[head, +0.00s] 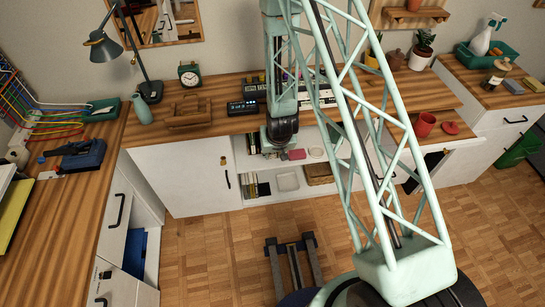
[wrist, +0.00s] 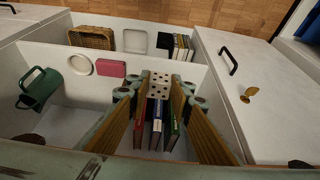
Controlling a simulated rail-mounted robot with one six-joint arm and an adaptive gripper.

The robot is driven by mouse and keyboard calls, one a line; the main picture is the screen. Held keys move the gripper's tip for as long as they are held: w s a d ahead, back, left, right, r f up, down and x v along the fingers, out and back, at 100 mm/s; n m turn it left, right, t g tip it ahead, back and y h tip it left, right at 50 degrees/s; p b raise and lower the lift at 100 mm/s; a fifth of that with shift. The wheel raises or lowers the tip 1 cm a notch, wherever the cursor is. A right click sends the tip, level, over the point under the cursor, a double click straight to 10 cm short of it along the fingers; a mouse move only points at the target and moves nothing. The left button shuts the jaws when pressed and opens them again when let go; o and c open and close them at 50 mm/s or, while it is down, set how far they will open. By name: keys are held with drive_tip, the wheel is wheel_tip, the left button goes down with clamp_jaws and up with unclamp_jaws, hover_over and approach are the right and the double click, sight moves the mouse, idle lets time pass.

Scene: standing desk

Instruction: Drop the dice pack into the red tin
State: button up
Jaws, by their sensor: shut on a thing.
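The dice pack (wrist: 159,84), white with black dots, is between the fingertips of my gripper (wrist: 160,92) in the wrist view. My gripper is shut on it, above several upright books. In the head view my gripper (head: 270,150) hangs in front of the open shelves below the desk top; the dice pack is too small or hidden to make out there. The red tin (head: 425,125) stands on the right part of the desk in the head view, well to the right of my gripper. A red round lid (head: 451,128) lies beside it. The wrist view does not show the tin.
A lower shelf has a basket (wrist: 92,38) and a white tray (wrist: 135,41). A clock (head: 189,75) and lamp (head: 104,48) stand at the desk's left.

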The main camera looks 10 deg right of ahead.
wheel_tip(320, 180, up, 16)
drive_tip(key=s+d, duration=0.2)
drive_tip(key=shift+r+n+b, duration=0.25)
drive_tip(key=shift+n+b, duration=0.05)
drive_tip(key=shift+n, duration=0.1)
drive_tip(key=shift+d, duration=0.1)
idle(0.4)
